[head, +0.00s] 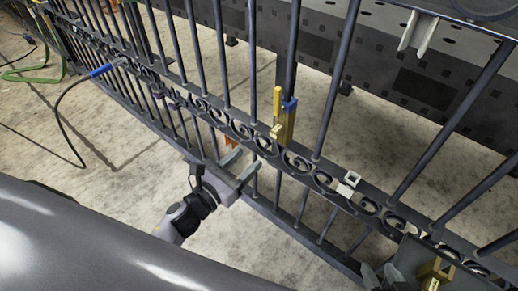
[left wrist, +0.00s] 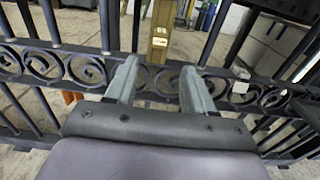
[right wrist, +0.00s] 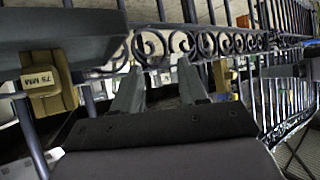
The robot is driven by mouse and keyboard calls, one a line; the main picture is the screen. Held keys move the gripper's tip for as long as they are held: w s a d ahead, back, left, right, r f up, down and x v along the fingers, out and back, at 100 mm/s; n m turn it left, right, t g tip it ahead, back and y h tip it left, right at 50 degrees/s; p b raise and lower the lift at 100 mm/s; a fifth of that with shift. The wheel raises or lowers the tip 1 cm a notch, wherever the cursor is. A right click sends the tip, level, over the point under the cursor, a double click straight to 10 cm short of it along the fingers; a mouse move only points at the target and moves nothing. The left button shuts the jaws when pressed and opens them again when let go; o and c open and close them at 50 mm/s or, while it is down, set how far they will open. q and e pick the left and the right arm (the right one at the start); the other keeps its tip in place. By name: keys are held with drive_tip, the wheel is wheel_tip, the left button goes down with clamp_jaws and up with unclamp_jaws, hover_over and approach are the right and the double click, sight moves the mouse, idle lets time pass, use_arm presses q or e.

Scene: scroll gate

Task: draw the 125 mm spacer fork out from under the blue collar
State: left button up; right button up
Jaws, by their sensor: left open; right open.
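The blue collar (head: 289,104) sits around an upright bar of the dark gate. A gold spacer fork (head: 284,126) stands on that bar just under the collar, above the scroll band; its size mark is not readable. In the left wrist view the gold fork (left wrist: 158,42) is upright beyond and between the fingers. My left gripper (head: 241,165) is open and empty, apart from the fork, in front of the gate and lower left of it. My right gripper (head: 381,274) is open and empty at the bottom right; its fingers also show in the right wrist view (right wrist: 158,88).
Another gold block marked 75 MM (right wrist: 48,88) is by a grey plate near my right gripper; it also shows in the head view (head: 435,273). A white clip (head: 348,184) is on the scroll band (head: 325,182). A blue-ended cable (head: 100,71) meets the gate at left.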

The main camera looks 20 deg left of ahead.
sight(273, 136)
use_arm(q)
drive_tip(key=b+x, duration=0.2)
drive_tip(key=x, duration=0.9)
drive_tip(key=shift+w+d+f, duration=0.1)
drive_tip(key=shift+w+d, duration=0.05)
drive_tip(key=shift+w, duration=0.25)
drive_tip(key=shift+w+d+b, duration=0.25)
drive_tip(key=shift+w+b, duration=0.25)
drive_tip(key=shift+w, duration=0.2)
use_arm(e)
drive_tip(key=shift+w+a+r+n+t+y, duration=0.2)
drive_tip(key=shift+w+a+r, duration=0.1)
drive_tip(key=shift+a, duration=0.2)
drive_tip(key=shift+w+a+r+n+t+y, duration=0.1)
drive_tip(key=shift+w+a+r+y, duration=0.15)
drive_tip(key=shift+a, duration=0.25)
use_arm(q)
drive_tip(key=c, duration=1)
drive_tip(key=shift+r, duration=0.2)
use_arm(e)
drive_tip(key=shift+d, duration=0.1)
use_arm(q)
drive_tip(key=shift+p+v, duration=0.45)
drive_tip(key=shift+v, duration=1.3)
use_arm(e)
drive_tip(key=shift+s+r, duration=0.1)
drive_tip(key=shift+r, duration=0.2)
